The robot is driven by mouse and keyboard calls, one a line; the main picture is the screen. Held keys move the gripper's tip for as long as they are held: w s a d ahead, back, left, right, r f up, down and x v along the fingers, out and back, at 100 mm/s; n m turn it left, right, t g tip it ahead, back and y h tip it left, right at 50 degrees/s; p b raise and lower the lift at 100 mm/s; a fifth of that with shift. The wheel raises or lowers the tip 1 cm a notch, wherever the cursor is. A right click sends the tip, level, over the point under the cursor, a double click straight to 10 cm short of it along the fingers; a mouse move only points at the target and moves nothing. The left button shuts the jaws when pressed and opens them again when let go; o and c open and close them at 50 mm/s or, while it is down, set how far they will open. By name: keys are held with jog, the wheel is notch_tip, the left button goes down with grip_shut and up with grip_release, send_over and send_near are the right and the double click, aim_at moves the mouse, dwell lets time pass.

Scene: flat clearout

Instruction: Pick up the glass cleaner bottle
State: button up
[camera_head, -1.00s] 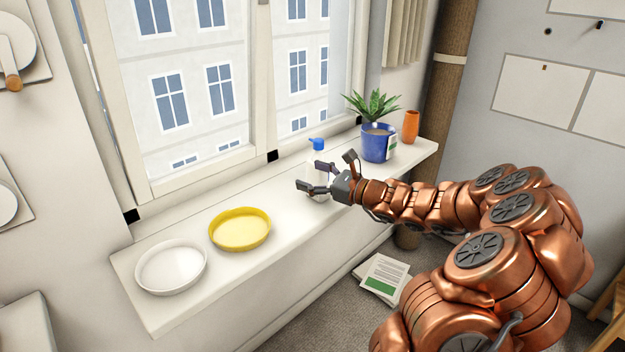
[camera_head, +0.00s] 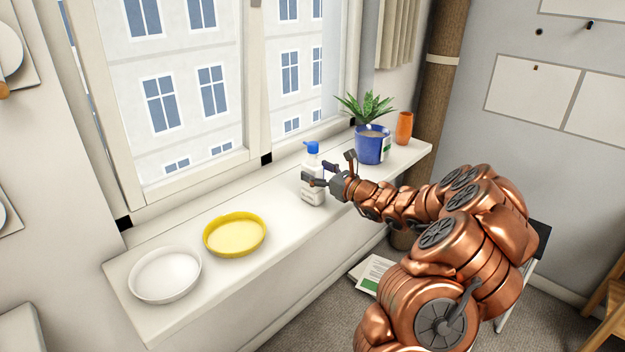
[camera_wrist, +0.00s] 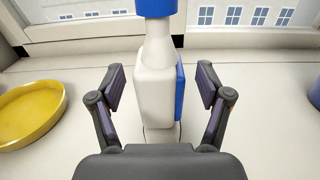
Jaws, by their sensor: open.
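The glass cleaner bottle (camera_head: 313,190) is white with a blue spray head and stands upright on the window sill. In the wrist view the bottle (camera_wrist: 155,85) stands between the two fingers, with a blue patch on its right side. My gripper (camera_head: 318,174) is at the bottle's upper body in the head view and hides part of it. In the wrist view my gripper (camera_wrist: 160,88) is open, with a gap between each finger and the bottle.
On the sill (camera_head: 190,318), a yellow dish (camera_head: 235,236) and a white dish (camera_head: 165,275) sit to the left. A blue plant pot (camera_head: 371,146) and an orange vase (camera_head: 404,128) stand to the right. The window (camera_head: 200,90) is close behind. Papers (camera_head: 372,275) lie on the floor.

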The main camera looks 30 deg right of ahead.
jog(key=shift+x, duration=0.75)
